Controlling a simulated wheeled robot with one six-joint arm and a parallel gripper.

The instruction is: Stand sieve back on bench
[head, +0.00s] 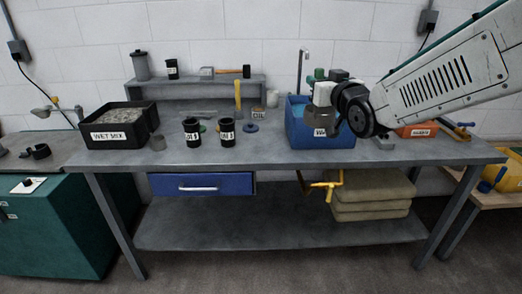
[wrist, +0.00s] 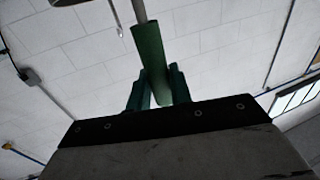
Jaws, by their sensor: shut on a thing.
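My gripper (wrist: 158,82) is shut on the green handle (wrist: 150,50) of a tool, its green fingers on either side of it. A grey rod runs up from the handle, and a curved metal edge at the top left of the wrist view may be the sieve's rim. Most of the tool is out of that view. In the head view my gripper (head: 318,75) is over the back of the blue bin (head: 320,141), above the bench (head: 260,157). No sieve shows clearly in the head view.
A black bin labelled WET MIX (head: 112,137) stands at the bench's left. Two black cups (head: 192,137) (head: 226,138) stand mid-bench. A raised shelf (head: 195,84) with small items is behind. An orange box (head: 415,131) sits at the right. The front middle bench is clear.

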